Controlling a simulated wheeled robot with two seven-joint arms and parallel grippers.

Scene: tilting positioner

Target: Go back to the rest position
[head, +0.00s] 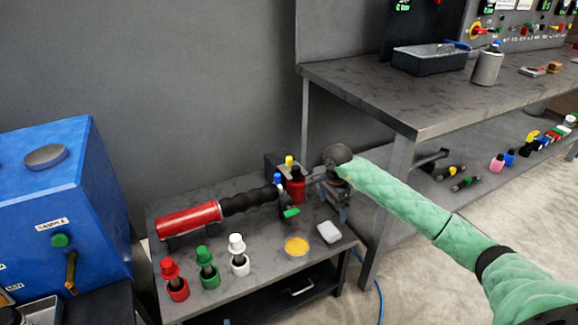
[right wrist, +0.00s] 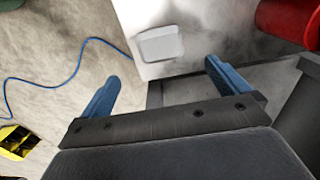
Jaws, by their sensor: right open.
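My right gripper (head: 343,212) hangs over the right end of the low grey table (head: 210,190), at the end of the green-sleeved arm. In the right wrist view the right gripper (right wrist: 162,72) has its two blue fingers wide apart with nothing between them. The positioner's red cylinder (head: 188,220) with a black ribbed sleeve (head: 250,201) lies tilted on the table, left of the gripper. A small green part (head: 291,212) shows at the sleeve's right end. The left gripper is not in view.
A yellow disc (head: 296,246) and a pale box (head: 329,232) lie near the gripper. A taller workbench (head: 430,110) stands behind right; a blue cabinet (head: 50,200) stands left.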

